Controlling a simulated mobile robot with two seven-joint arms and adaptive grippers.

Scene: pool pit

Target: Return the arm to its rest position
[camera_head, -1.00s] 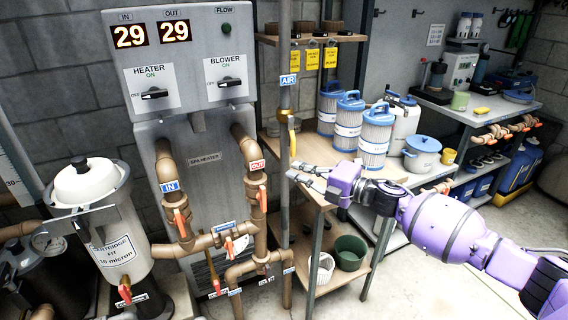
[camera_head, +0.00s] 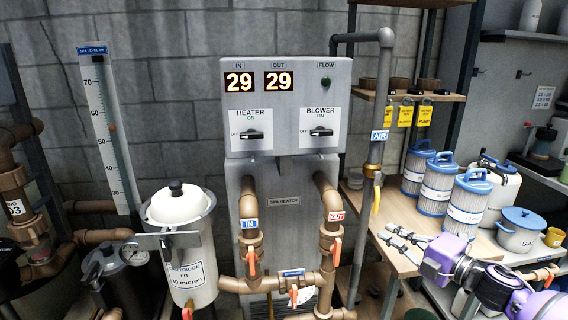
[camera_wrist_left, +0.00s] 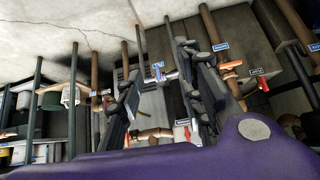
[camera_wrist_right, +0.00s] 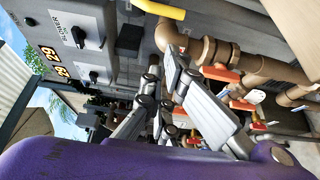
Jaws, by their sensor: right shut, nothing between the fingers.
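My right gripper (camera_head: 396,238) is at the right of the head view, in front of the wooden shelf unit and just right of the grey air pipe (camera_head: 386,90). Its purple wrist comes in from the lower right. The right wrist view shows its fingers (camera_wrist_right: 163,66) close together with nothing held. My left gripper is outside the head view. In the left wrist view its two dark fingers (camera_wrist_left: 158,72) stand apart, with pipes and labels seen through the gap and nothing held.
The grey heater panel (camera_head: 284,172) with its pipes and red-handled valves stands in the middle. A white cartridge filter (camera_head: 180,232) is left of it.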

